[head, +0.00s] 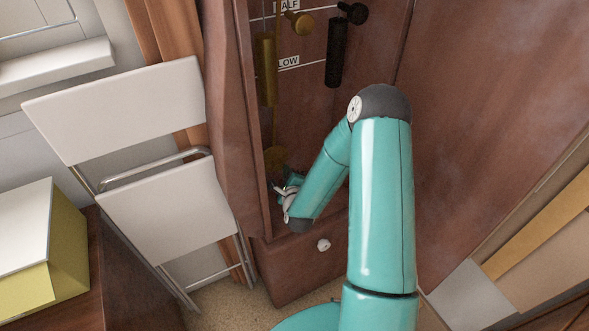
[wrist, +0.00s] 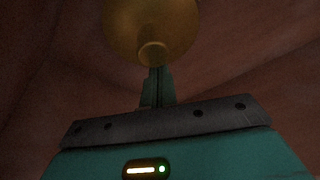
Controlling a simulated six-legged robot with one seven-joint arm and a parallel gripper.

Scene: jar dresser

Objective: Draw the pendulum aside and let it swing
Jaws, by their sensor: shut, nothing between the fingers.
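The pendulum's round brass bob (head: 275,158) hangs low inside the tall wooden case, partly in shadow. In the wrist view the bob (wrist: 148,22) fills the top middle, with a small round brass knob (wrist: 153,53) at its lower edge. My gripper (head: 288,180) is inside the case just below the bob in the head view. In the wrist view my shut, empty fingers (wrist: 157,86) reach up to just under the knob. I cannot tell whether they touch it. The upper part of the pendulum is hard to make out.
A brass cylinder (head: 266,70) and a black cylinder (head: 335,52) hang higher in the case. The case's left side wall (head: 248,110) stands close to my gripper. A small drawer knob (head: 323,245) is below.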

